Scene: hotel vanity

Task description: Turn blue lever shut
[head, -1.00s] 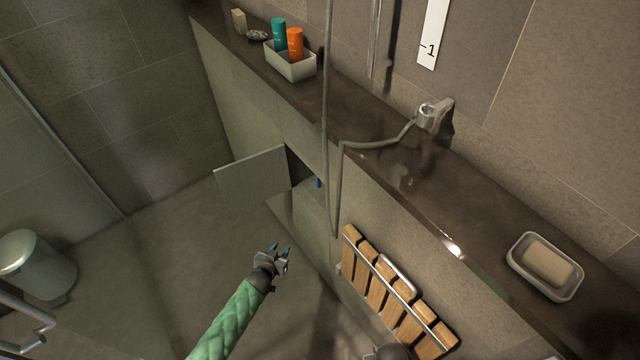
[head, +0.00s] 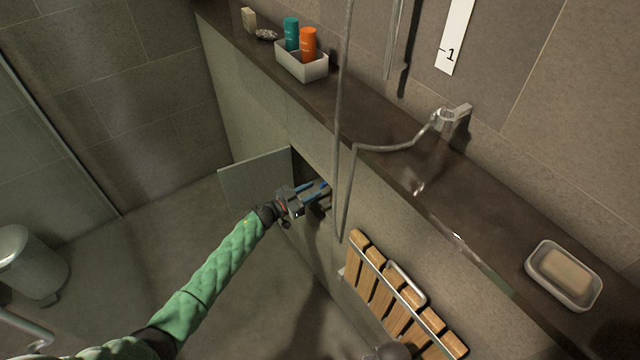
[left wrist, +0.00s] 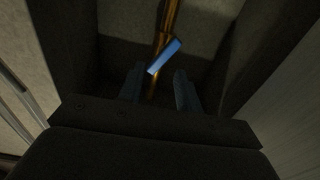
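The blue lever (left wrist: 164,57) sits on a brass pipe (left wrist: 170,18) inside a wall recess, slanted across the pipe in the left wrist view. My left gripper (head: 318,192) reaches into the opening. Its two fingers (left wrist: 160,88) are apart, with the lever just beyond and between their tips; I cannot tell whether they touch it. Nothing is held. My right gripper is not in view.
An open access panel (head: 256,178) stands left of the recess. A shower hose (head: 343,120) hangs close to its right side. A folded wooden seat (head: 385,290) is on the wall at lower right. The ledge (head: 400,165) above carries a white caddy (head: 302,68) and soap dish (head: 540,268).

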